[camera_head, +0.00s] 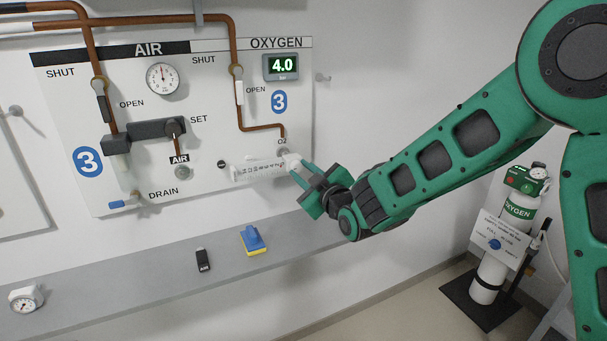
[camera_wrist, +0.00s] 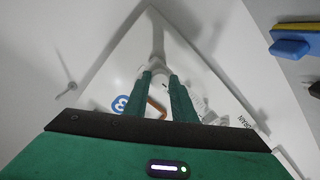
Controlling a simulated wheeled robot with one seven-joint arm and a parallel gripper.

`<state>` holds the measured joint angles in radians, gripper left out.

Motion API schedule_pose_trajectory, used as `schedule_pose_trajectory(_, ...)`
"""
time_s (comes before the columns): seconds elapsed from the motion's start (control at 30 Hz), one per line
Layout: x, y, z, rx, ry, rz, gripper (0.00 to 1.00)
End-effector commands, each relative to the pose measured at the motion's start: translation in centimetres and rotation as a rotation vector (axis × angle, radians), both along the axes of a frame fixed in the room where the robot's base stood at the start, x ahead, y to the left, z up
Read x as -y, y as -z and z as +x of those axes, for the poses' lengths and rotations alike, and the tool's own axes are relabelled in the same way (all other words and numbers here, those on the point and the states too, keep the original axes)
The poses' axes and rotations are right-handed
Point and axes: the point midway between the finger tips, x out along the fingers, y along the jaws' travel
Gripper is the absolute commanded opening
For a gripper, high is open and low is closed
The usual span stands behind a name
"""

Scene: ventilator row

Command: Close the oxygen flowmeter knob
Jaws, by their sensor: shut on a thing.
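The oxygen flowmeter (camera_head: 262,170) is a clear, scaled tube on the wall panel below the O2 outlet; it appears to lie sideways. Its pale right end, where the knob seems to be, is at my gripper (camera_head: 299,172). My gripper is shut on that end, and its fingers partly hide it. In the wrist view, my green fingers (camera_wrist: 160,76) are close together with a pale part between and beyond their tips; the knob's shape is hard to make out. The oxygen display (camera_head: 282,66) reads 4.0.
The panel (camera_head: 215,130) carries copper pipes, an air gauge (camera_head: 163,79) and an air regulator (camera_head: 158,129). On the grey shelf (camera_head: 150,273) below are a blue-yellow object (camera_head: 253,240), a black tag (camera_head: 203,260) and a gauge (camera_head: 26,298). An oxygen cylinder (camera_head: 492,270) stands right.

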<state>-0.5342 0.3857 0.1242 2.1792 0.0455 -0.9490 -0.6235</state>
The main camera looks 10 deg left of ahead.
Motion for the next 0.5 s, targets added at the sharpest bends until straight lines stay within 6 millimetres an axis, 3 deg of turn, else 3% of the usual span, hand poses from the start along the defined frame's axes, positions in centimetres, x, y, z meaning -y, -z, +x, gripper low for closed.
schedule_pose_trajectory(0.07,0.49,0.39,0.25,-0.004,0.008,-0.009,0.01)
schedule_pose_trajectory(0.1,0.50,0.40,0.25,-0.004,0.008,-0.009,0.28)
schedule_pose_trajectory(0.17,0.45,0.35,0.23,-0.004,0.008,-0.007,0.42)
schedule_pose_trajectory(0.5,0.28,0.11,-0.09,-0.002,0.002,-0.003,0.42)
